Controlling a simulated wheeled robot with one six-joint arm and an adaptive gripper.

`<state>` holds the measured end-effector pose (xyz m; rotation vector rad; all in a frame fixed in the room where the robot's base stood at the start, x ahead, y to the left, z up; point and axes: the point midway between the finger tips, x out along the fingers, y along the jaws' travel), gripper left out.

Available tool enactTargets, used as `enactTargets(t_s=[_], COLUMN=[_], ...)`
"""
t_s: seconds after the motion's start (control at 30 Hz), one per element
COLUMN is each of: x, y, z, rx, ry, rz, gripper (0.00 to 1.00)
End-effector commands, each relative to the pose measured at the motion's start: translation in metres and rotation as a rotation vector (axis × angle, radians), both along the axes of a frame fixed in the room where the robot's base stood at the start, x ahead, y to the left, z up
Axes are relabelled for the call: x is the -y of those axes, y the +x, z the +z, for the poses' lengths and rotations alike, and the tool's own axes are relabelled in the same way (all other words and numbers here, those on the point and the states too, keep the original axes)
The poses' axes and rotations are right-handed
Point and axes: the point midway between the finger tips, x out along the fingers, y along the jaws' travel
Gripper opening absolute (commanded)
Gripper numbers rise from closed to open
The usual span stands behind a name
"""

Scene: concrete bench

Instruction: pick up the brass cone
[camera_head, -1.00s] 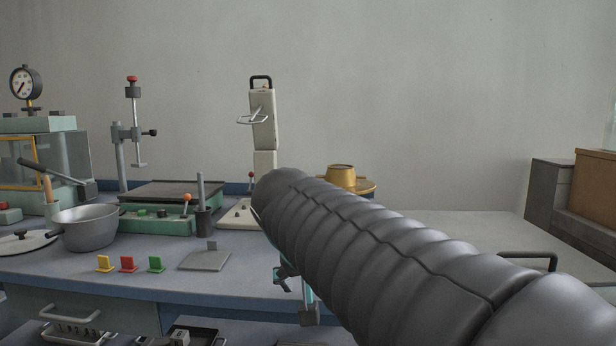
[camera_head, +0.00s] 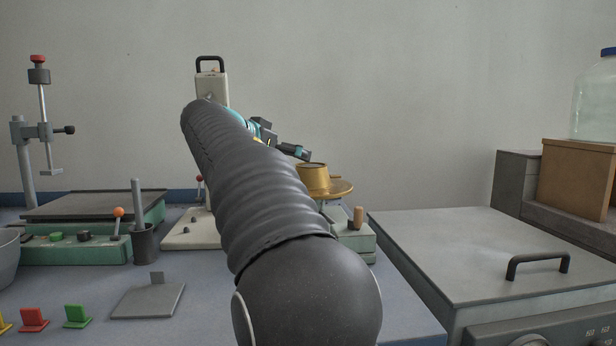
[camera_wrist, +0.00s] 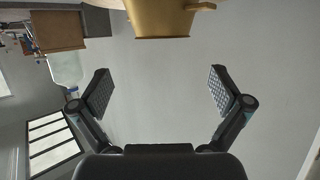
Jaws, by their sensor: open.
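The brass cone (camera_head: 313,178), a squat gold piece with tapering sides, stands on a round brass pan (camera_head: 340,188) right of my arm in the head view. In the wrist view its gold side (camera_wrist: 160,20) shows at the top edge, cut off by the frame. My gripper (camera_wrist: 161,88) is open, with two padded fingers spread wide and nothing between them. In the head view my gripper (camera_head: 303,153) shows small, just above and left of the cone's top. My arm hides part of the gripper and the bench behind it.
The pan sits on a pale green base (camera_head: 350,236) with a wooden-tipped knob. A grey lidded box (camera_head: 470,252) with a black handle is to the right. A cream stand (camera_head: 212,90) rises behind my arm. A glass jar (camera_head: 596,100) tops a brown box (camera_head: 577,180).

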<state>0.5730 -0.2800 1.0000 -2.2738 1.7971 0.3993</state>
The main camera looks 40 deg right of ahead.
Motion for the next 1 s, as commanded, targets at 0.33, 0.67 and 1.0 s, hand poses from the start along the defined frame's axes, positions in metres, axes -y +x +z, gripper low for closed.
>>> enactTargets(t_s=[0.33,0.67,1.0], x=[0.042,0.063,0.089], y=[0.01,0.017,0.024], z=[-0.016,-0.028,-0.04], rx=[-0.001,-0.002,-0.001], ry=[0.001,0.002,0.002], rz=[0.001,0.001,0.004], gripper=[1.0,1.0,1.0])
